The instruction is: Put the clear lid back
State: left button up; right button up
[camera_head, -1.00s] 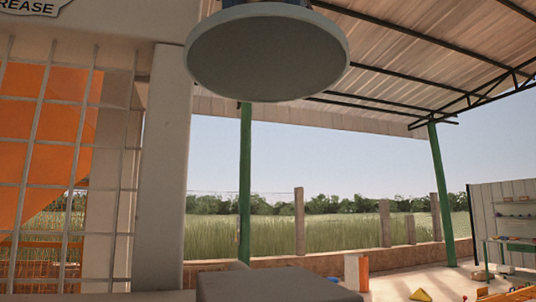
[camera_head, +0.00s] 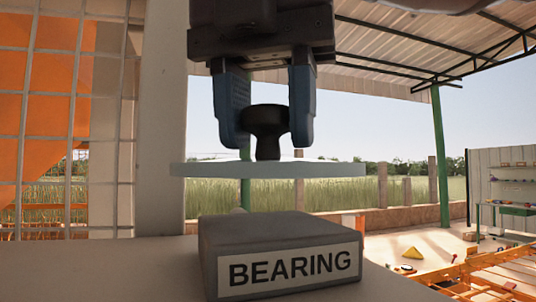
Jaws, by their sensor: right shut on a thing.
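The clear lid (camera_head: 330,170) is a pale, thin round disc with a dark knob (camera_head: 266,122) on top. It hangs level in the middle of the head view, above a grey block. My right gripper (camera_head: 266,115) comes down from the top, its two blue fingers on either side of the knob, shut on it. A gap shows between the lid's underside and the block. My left gripper is not in view.
The grey block (camera_head: 262,226) with a BEARING label sits on a grey surface (camera_head: 120,265) right below the lid. A pale post (camera_head: 160,110) and wire mesh (camera_head: 65,110) stand at the left.

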aim_at(267, 137)
notch_tip(267, 137, down, 3)
jog(key=shift+r+b, duration=0.2)
jog(key=shift+b, duration=0.35)
jog(key=shift+f, duration=0.35)
jog(key=o, duration=1)
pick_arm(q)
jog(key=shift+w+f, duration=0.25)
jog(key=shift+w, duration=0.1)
pick_arm(e)
jog(key=shift+r, duration=0.45)
pick_arm(q)
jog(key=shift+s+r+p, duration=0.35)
jog(key=shift+p, duration=0.3)
pick_arm(e)
jog(key=r, duration=0.3)
jog(key=s+r, duration=0.1)
jog(key=r, duration=0.7)
jog(key=shift+s+a+r, duration=0.15)
jog(key=shift+s+a, duration=0.05)
